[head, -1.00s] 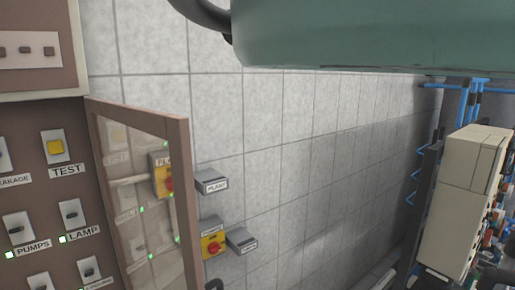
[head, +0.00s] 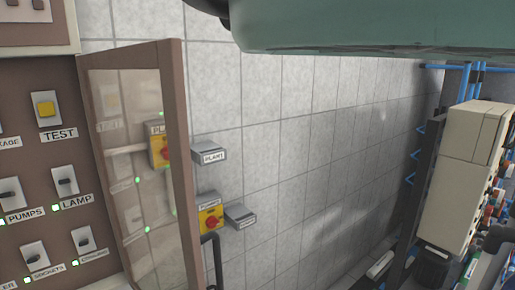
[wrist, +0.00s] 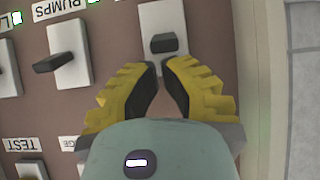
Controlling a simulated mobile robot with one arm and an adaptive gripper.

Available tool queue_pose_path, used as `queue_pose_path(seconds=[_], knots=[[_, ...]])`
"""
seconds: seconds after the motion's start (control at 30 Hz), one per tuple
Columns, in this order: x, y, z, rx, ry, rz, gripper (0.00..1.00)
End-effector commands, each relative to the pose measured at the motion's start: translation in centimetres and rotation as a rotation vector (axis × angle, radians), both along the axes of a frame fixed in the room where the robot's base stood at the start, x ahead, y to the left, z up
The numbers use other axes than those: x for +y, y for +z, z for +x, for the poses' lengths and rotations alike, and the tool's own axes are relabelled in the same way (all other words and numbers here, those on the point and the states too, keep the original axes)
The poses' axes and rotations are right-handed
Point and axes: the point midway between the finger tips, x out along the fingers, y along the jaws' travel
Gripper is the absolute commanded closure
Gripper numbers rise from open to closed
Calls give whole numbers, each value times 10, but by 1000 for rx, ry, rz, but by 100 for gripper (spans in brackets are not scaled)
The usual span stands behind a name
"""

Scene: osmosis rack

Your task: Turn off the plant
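The PLANT sign (head: 211,156) sticks out from the tiled wall. A yellow switch with a red knob (head: 159,151), its label partly reading "PL", shows through the glass of an open framed door (head: 172,120). Its knob position is too small to tell. Lower right is a similar yellow and red switch (head: 210,217) with its own sign (head: 240,216). My gripper (wrist: 160,68) has yellow fingers with tips close together and nothing visible between them. It faces a dark lever switch (wrist: 163,43) on the brown panel; touching or apart, I cannot tell. The head view does not show my gripper.
The brown panel (head: 20,180) carries several labelled switches, including PUMPS (wrist: 68,58), LAMP (head: 65,181) and a yellow TEST button (head: 46,109). The open door stands between the panel and the yellow switches. A beige-boxed rack (head: 465,165) stands at the right.

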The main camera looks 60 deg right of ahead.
Motion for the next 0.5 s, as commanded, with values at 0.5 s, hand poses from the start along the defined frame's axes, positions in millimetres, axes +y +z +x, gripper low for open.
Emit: queue_pose_path(seconds=[0.5], knots=[[1,-4,-1,-40,2,-12,100]])
